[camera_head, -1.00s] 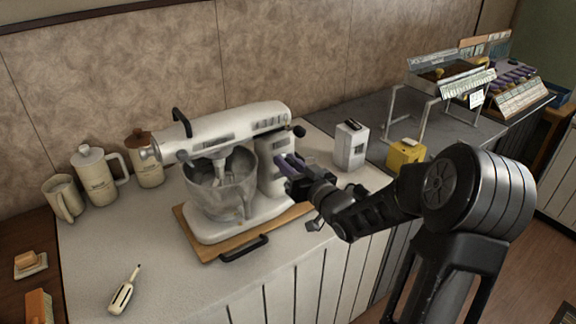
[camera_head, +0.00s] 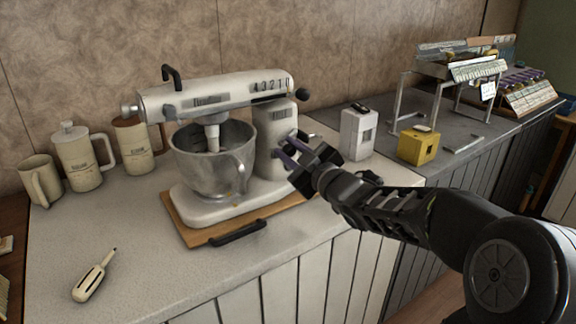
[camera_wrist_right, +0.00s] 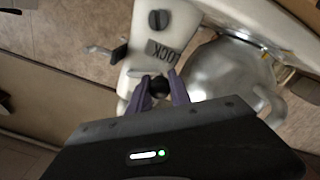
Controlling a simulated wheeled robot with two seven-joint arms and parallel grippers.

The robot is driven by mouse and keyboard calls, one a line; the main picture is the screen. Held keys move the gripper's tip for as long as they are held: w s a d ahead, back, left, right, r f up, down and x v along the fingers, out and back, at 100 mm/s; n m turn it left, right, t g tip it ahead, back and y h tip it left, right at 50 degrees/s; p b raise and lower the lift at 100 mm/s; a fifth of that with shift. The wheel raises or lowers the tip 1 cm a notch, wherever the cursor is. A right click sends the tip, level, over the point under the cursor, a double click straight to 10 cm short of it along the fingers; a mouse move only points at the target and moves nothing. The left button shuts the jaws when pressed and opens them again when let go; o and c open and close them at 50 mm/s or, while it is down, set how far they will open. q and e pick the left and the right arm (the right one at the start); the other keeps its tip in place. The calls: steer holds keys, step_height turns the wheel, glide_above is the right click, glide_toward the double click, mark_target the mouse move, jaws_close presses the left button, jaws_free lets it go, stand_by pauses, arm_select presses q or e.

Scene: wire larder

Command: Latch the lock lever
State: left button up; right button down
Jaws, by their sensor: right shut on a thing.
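A white stand mixer (camera_head: 272,140) stands on a wooden board with its head (camera_head: 200,101) level over a metal bowl (camera_head: 199,173). In the right wrist view the word LOCK is on the mixer's body (camera_wrist_right: 150,22). The lock lever's dark round knob (camera_wrist_right: 159,88) lies between my right gripper's purple fingers (camera_wrist_right: 159,91), which are shut on it. In the head view this right gripper (camera_head: 291,153) is at the near right side of the mixer's column. The gripper covers the lever there, so its angle is unclear. My left gripper is not in view.
The wooden board (camera_head: 190,238) has a black front handle. A white box (camera_head: 356,134) and a yellow box (camera_head: 417,147) stand right of the mixer. Canisters (camera_head: 80,157) stand to the left. A light-handled tool (camera_head: 92,284) lies front left on clear counter.

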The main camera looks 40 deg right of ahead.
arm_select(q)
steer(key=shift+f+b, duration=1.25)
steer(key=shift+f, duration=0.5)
arm_select(e)
steer(key=shift+d+f+n, duration=0.2)
steer(key=shift+f+n, duration=0.3)
steer(key=shift+n, duration=0.7)
steer(key=c, duration=1.2)
jaws_free()
steer(key=shift+s, duration=0.1)
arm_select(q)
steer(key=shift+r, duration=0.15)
arm_select(e)
steer(key=s, duration=0.7)
steer(key=shift+s+a+f, duration=0.1)
steer(key=shift+s, duration=0.2)
